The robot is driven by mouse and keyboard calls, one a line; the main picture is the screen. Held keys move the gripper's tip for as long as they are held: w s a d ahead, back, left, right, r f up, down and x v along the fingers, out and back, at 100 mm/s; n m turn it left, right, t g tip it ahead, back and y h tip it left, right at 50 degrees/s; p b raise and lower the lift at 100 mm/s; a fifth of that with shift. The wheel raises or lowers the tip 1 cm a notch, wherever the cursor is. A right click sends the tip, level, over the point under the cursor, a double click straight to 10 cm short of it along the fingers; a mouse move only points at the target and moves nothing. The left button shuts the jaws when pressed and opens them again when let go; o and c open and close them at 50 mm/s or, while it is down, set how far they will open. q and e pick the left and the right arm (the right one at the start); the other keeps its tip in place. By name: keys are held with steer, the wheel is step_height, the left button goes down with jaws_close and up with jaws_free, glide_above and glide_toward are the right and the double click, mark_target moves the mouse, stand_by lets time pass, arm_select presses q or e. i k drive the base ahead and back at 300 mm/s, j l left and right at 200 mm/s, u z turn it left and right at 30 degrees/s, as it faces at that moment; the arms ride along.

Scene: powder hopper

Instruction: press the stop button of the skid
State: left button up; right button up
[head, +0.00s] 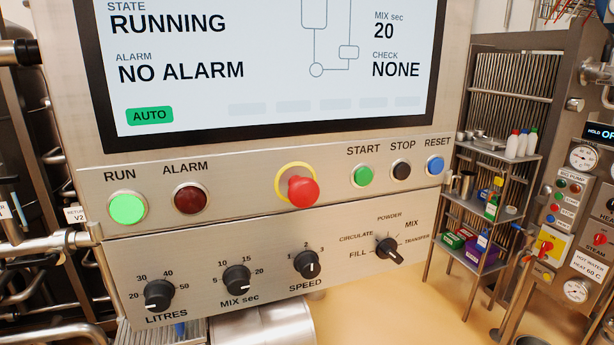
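The skid's control panel fills the middle of the head view. The black STOP button (401,169) sits under the label STOP, between the green START button (363,176) and the blue RESET button (434,165). A red mushroom button (301,191) on a yellow ring is left of START. The screen (270,60) reads RUNNING, NO ALARM, AUTO, MIX sec 20 and CHECK NONE. The green RUN lamp (127,208) looks lit and the red ALARM lamp (190,198) looks dark. Neither of my grippers is in view.
Below the buttons are the LITRES knob (158,294), MIX sec knob (236,279), SPEED knob (307,264) and selector (388,250). Steel pipes (40,245) run along the left. A shelf rack (490,207) with bottles stands right, beside another panel (580,215). The space before the buttons looks clear.

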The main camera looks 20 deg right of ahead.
mark_target(402, 171)
steer(key=z, duration=1.25)
